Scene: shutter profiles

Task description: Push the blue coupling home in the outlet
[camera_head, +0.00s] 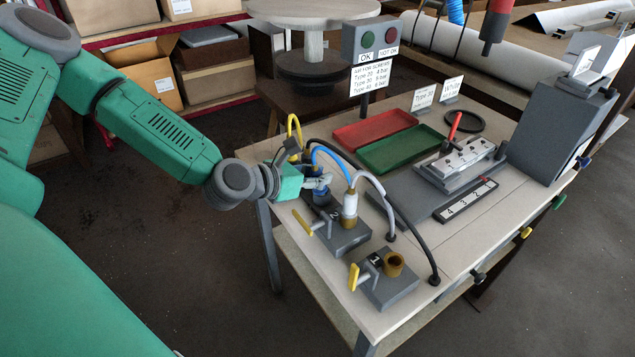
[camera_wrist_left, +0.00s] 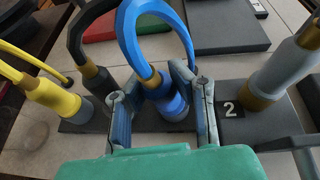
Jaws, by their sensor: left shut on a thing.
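My left gripper (camera_head: 318,184) is shut on the blue coupling (camera_head: 321,196), with one finger on each side of it. In the left wrist view the blue coupling (camera_wrist_left: 168,103) stands between the two fingers (camera_wrist_left: 160,98), with a brass collar and a blue hose arching up from it. The coupling looks upright over a dark block. The outlet beneath it is hidden by the coupling and fingers, so I cannot tell how deep it sits. My right gripper is not in view.
A white coupling (camera_head: 349,206) stands close to the right on block 2 with a yellow lever (camera_head: 302,222). Block 1 has a bare brass outlet (camera_head: 393,263). Yellow (camera_wrist_left: 52,96) and black (camera_wrist_left: 92,75) couplings stand close on the left. Red (camera_head: 372,128) and green (camera_head: 400,148) trays lie behind.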

